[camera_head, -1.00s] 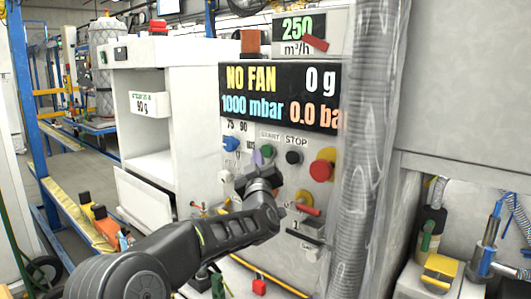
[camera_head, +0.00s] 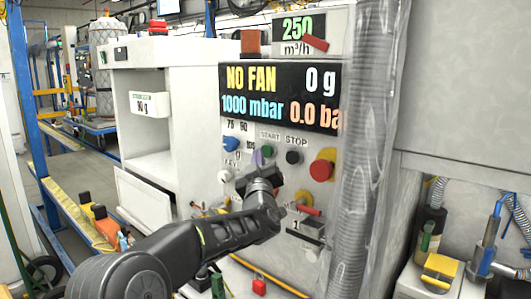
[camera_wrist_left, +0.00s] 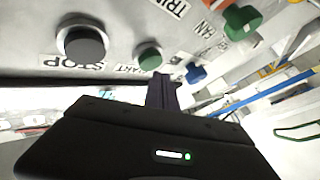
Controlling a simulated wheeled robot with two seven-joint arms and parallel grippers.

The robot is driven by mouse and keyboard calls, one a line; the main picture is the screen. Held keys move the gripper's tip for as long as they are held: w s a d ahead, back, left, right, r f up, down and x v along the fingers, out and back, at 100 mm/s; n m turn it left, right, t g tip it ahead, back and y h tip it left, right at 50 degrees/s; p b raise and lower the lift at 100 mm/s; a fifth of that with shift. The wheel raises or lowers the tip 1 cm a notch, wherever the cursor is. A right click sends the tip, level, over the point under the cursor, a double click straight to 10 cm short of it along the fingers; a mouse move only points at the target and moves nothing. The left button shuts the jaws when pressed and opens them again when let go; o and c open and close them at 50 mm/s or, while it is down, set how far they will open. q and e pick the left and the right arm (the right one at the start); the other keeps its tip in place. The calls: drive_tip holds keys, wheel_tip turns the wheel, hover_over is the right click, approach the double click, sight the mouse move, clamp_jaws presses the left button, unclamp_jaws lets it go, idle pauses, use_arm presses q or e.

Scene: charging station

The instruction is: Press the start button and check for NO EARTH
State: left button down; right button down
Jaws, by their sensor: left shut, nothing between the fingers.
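The green start button (camera_head: 267,151) is on the grey control panel under the START label. It also shows in the left wrist view (camera_wrist_left: 150,57). The black stop button (camera_head: 293,157) is to its right and also shows in the left wrist view (camera_wrist_left: 82,42). The display (camera_head: 280,97) reads NO FAN, 0 g, 1000 mbar and 0.0 ba, its end cut by the hose. My left gripper (camera_wrist_left: 160,88) is shut and empty, its dark fingers close to the start button. It appears apart from the button in the wrist view. My right gripper is out of view.
A red knob on a yellow base (camera_head: 322,168) is to the right of the stop button. A blue knob (camera_head: 230,143) and a white knob (camera_head: 225,176) are to the left. A thick grey hose (camera_head: 362,150) runs down the panel's right side.

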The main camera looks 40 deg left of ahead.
use_arm(q)
drive_tip(key=shift+w, duration=0.4)
drive_tip(key=shift+w, duration=0.45)
idle(0.6)
drive_tip(key=shift+s, duration=0.1)
drive_tip(key=shift+s+b, duration=0.6)
drive_tip(key=shift+s, duration=0.15)
drive_tip(key=shift+s, duration=0.1)
drive_tip(key=s+b, duration=0.1)
drive_tip(key=s, duration=0.1)
drive_tip(key=s+b, duration=0.2)
drive_tip(key=shift+s+a, duration=0.2)
drive_tip(key=shift+s, duration=0.2)
